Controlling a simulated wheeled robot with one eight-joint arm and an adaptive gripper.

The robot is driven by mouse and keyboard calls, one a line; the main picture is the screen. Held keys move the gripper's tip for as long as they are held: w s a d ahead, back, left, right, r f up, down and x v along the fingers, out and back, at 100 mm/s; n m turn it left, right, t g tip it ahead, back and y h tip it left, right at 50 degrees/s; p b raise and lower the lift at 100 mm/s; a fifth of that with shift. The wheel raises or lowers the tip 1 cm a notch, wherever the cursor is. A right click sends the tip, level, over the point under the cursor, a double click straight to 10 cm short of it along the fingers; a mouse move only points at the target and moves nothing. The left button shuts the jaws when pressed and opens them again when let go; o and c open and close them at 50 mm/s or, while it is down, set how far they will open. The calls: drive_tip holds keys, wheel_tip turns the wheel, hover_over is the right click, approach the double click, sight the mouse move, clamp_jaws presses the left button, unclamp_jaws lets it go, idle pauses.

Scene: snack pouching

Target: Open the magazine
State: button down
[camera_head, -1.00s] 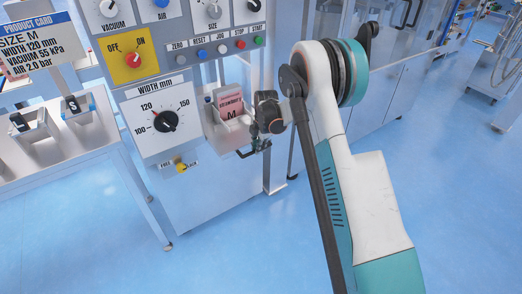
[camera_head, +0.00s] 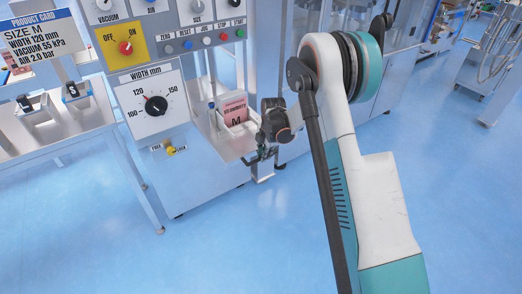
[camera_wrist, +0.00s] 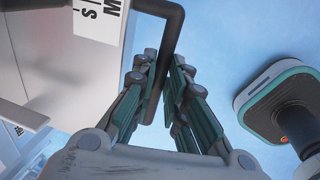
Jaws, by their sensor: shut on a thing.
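The magazine (camera_head: 228,146) is a pale metal tray on the front of the machine, with pink pouches (camera_head: 235,111) marked M standing in it. It juts out to the right of the width dial. In the wrist view, its dark bent handle (camera_wrist: 173,40) runs down between the fingers of my gripper (camera_wrist: 163,75). My gripper is shut on this handle. In the head view, my gripper (camera_head: 261,156) is small and dark at the tray's right end, and my wrist partly hides the tray there.
The machine's panel carries a yellow OFF/ON switch (camera_head: 126,46), a width dial (camera_head: 155,106) and a yellow FREE/LOCK knob (camera_head: 171,150). A side table (camera_head: 75,138) with bins stands at the left. The blue floor in front is clear.

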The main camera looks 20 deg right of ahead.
drive_tip(key=shift+s+d, duration=0.2)
drive_tip(key=shift+s, duration=0.4)
drive_tip(key=shift+s+d, duration=0.2)
drive_tip(key=shift+s, duration=0.4)
drive_tip(key=c, duration=1.6)
unclamp_jaws()
wheel_tip(320, 180, up, 12)
drive_tip(key=s, duration=0.2)
drive_tip(key=shift+d, duration=0.35)
drive_tip(key=shift+f, duration=0.15)
